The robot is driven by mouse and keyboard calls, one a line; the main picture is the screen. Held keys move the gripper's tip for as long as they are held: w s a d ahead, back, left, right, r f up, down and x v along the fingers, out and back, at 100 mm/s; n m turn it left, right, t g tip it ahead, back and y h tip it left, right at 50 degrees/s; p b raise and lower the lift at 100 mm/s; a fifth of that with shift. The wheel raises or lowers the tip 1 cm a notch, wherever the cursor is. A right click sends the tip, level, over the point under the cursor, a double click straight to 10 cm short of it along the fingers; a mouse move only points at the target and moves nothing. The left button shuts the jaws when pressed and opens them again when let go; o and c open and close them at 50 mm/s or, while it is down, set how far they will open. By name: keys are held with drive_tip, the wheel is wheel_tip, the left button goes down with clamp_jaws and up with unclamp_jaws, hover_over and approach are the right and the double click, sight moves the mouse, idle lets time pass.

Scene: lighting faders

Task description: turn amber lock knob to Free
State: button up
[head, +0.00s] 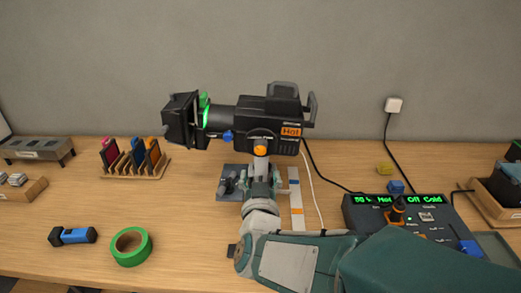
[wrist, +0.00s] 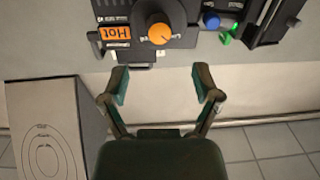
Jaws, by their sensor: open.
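The black stage light (head: 262,110) stands over the bench and bears an orange "Hot" label. Its round amber lock knob (head: 260,150) sits on the near side, under small lettering too fine to read surely. The knob also shows in the wrist view (wrist: 159,34), top middle, where the picture is inverted; a small mark shows on its face. My gripper (wrist: 163,84) is open and empty, its two fingers apart below the knob in that view, not touching it. In the head view my gripper (head: 261,178) is just below the knob, and my arm hides part of the stand.
A blue knob (head: 227,136) and a green part (head: 205,110) are on the light's left. A fader console (head: 425,215) with green displays stands right, near my arm. Green tape (head: 131,247), a blue torch (head: 73,236) and a gel rack (head: 133,160) lie left.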

sight(261, 152)
drive_tip(key=w, duration=0.9)
drive_tip(key=shift+w+a, duration=0.3)
drive_tip(key=shift+w, duration=0.05)
drive_tip(key=shift+c, duration=0.4)
clamp_jaws()
